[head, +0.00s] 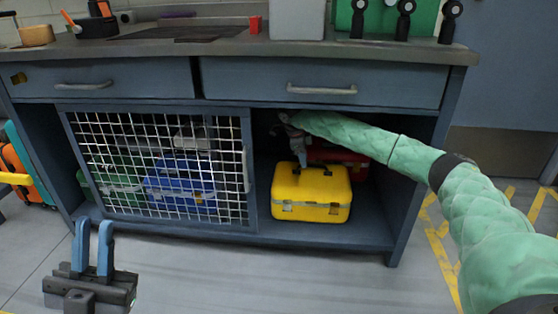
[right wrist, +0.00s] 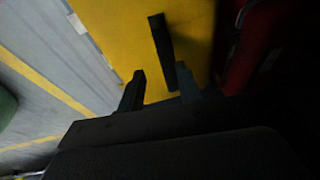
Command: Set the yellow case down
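The yellow case (head: 312,196) stands upright on the floor of the cabinet's open right compartment. Its dark handle (right wrist: 161,50) is on top and also shows in the right wrist view. My right arm reaches into this compartment, and my right gripper (head: 300,160) is just above the case's top, at the handle. In the right wrist view my right gripper (right wrist: 160,88) has its fingers apart, with the handle's end between them, nearer the right finger; a gap shows on the left. My left gripper (head: 93,246) is open and empty, low in front of the cabinet.
A red case (head: 342,158) stands behind the yellow one. A white mesh door (head: 160,165) covers the left compartment, with blue (head: 180,187) and green (head: 118,180) cases behind it. The countertop (head: 230,46) overhangs the drawers. The floor in front is clear.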

